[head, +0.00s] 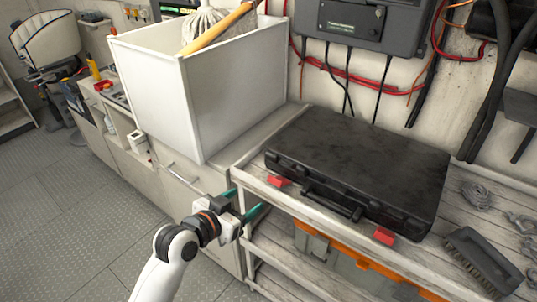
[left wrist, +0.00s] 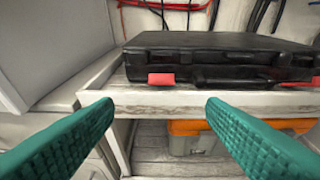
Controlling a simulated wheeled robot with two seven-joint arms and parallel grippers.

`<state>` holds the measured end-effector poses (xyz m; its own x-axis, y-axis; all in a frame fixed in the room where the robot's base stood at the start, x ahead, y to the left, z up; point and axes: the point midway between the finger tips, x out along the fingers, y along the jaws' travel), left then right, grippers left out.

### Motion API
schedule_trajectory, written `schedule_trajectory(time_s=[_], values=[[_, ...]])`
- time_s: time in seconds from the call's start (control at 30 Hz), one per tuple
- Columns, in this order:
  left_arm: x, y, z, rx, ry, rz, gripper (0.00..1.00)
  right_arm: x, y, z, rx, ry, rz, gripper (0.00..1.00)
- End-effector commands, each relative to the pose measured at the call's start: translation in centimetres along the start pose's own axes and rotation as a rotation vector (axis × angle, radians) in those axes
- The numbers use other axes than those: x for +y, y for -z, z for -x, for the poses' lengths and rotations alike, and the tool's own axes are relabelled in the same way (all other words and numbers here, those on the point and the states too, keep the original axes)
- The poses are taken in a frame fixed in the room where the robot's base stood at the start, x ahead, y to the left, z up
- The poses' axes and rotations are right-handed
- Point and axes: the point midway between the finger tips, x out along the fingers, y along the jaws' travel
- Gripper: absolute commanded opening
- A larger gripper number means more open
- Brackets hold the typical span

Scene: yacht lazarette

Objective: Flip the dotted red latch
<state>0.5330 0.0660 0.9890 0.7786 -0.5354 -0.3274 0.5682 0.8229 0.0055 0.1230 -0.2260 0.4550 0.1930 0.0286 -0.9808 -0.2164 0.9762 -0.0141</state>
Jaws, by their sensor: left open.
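A black case (head: 360,160) lies closed on the wooden shelf, its front edge facing me; it also shows in the left wrist view (left wrist: 215,58). Its front has two red latches, a left one (head: 279,181) and a right one (head: 384,236), with a handle between them. I cannot make out dots on either. In the left wrist view the left latch (left wrist: 161,79) is ahead between the fingers, and the right one (left wrist: 300,84) is at the right edge. My left gripper (head: 245,202) is open and empty, in front of the shelf near the left latch, touching nothing visible.
A tall white bin (head: 235,95) with a mop stands left of the case. An orange-and-grey box (left wrist: 190,142) sits on the lower shelf. The floor at left is clear.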

Motion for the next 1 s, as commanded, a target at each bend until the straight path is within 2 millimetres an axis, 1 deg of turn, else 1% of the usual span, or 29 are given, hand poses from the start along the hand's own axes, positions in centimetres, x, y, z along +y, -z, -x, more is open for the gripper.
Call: schedule_trajectory(time_s=[0.03,0.1,0.2,0.27,0.37,0.6,0.8,0.9,1.0], values=[[0.0,-0.9,0.3,0.025,0.012,-0.002,0.65,0.0,1.5,1.3,0.047,0.0,-0.002,0.47],[-0.1,-0.9,0.2,0.049,0.022,-0.004,0.65,-0.1,3.0,1.6,0.086,0.001,-0.003,0.47],[-0.1,-0.7,-0.1,0.064,0.029,-0.005,0.65,-0.1,3.9,1.7,0.11,0.001,-0.004,0.47],[-0.1,-0.6,-0.6,0.065,0.03,-0.003,0.65,-0.1,3.9,1.6,0.112,0.001,-0.004,0.47],[-0.2,-0.5,-1.9,0.063,0.029,-0.001,0.65,-0.1,3.9,1.7,0.111,0.001,-0.004,0.47],[-0.4,-0.3,-6.6,0.063,0.03,-0.001,0.65,-0.1,3.7,2.1,0.108,0.001,-0.004,0.47],[-0.4,-0.1,-9.8,0.062,0.029,-0.003,0.65,-0.1,3.6,2.3,0.108,0.001,-0.004,0.47],[-0.4,0.0,-10.8,0.061,0.028,-0.003,0.65,-0.1,3.6,2.3,0.108,0.001,-0.004,0.47],[-0.5,0.1,-11.5,0.062,0.028,-0.004,0.65,-0.1,3.6,2.3,0.108,0.001,-0.004,0.47]])
